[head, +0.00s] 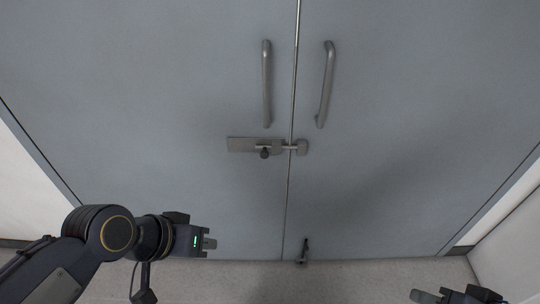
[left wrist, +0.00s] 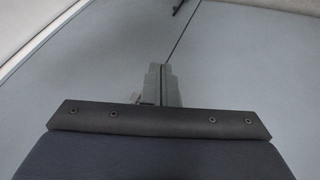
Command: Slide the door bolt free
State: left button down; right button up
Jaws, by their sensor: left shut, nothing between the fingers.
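The door bolt (head: 290,148) is a grey metal rod that spans the seam between two grey doors. Its mounting plate (head: 239,144) is on the left door, with a dark round knob (head: 264,153) below the rod. Its catch (head: 302,147) is on the right door. My left gripper (head: 211,243) is shut and empty, low in front of the left door, below and left of the bolt. Its closed fingers also show in the left wrist view (left wrist: 161,84). My right gripper (head: 428,297) is at the bottom right, partly cut off; its opening is unclear.
Two vertical bar handles, left (head: 267,85) and right (head: 326,85), stand out above the bolt. A small dark fitting (head: 304,249) is at the foot of the doors near the seam. Light floor (head: 330,280) lies in front, with white walls at both sides.

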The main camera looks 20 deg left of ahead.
pick_arm(q)
jog(key=w+d+f+m+t+b, duration=0.1)
jog(key=w+f+m+t+b, duration=0.2)
jog(key=w+b, duration=0.4)
jog(key=w+d+f+m+t+b, duration=0.1)
jog(key=w+f+m+t+b, duration=0.3)
jog(key=w, duration=0.6)
jog(key=w+d+f+m+t+b, duration=0.2)
jog(key=w+f+m+t+b, duration=0.2)
jog(key=w+m+b, duration=0.5)
jog(key=t+b, duration=0.1)
jog(key=t, duration=0.1)
jog(key=shift+m+t+b, duration=0.3)
jog(key=shift+t+b, duration=0.05)
jog(key=shift+t, duration=0.05)
jog(key=w+a, duration=0.1)
jog(key=w, duration=0.8)
jog(key=shift+a, duration=0.4)
jog(key=shift+w+f, duration=0.1)
